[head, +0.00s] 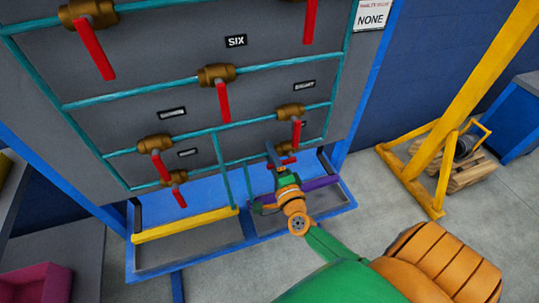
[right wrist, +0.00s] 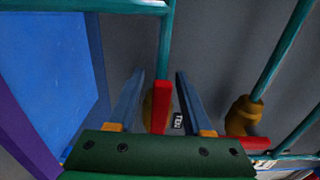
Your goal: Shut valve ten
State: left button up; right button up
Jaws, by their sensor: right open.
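Valve ten is the lowest valve on the right of the panel. Its red handle (head: 281,163) shows beside my right gripper (head: 276,155) in the head view and lies roughly along its pipe. In the right wrist view, the red handle (right wrist: 160,112) stands between the two blue-grey fingers of my right gripper (right wrist: 166,85). The gripper is open, one finger on each side of the handle; contact cannot be told. The brass body is mostly hidden behind handle and fingers. A small label (right wrist: 178,121), seemingly reading TEN, shows beside the handle. My left gripper is not in view.
The valve just above (head: 290,111) has its red handle hanging down across the pipe; it is close by in the right wrist view (right wrist: 243,116). Other valves fill the panel (head: 258,100). Below are a yellow bar (head: 186,225) and purple bar (head: 318,184). A yellow frame (head: 432,190) stands right.

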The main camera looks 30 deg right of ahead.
jog(key=shift+s+r, duration=0.1)
jog(key=shift+s, duration=0.1)
jog(key=shift+c, duration=0.2)
grip_shut()
dwell(1.0)
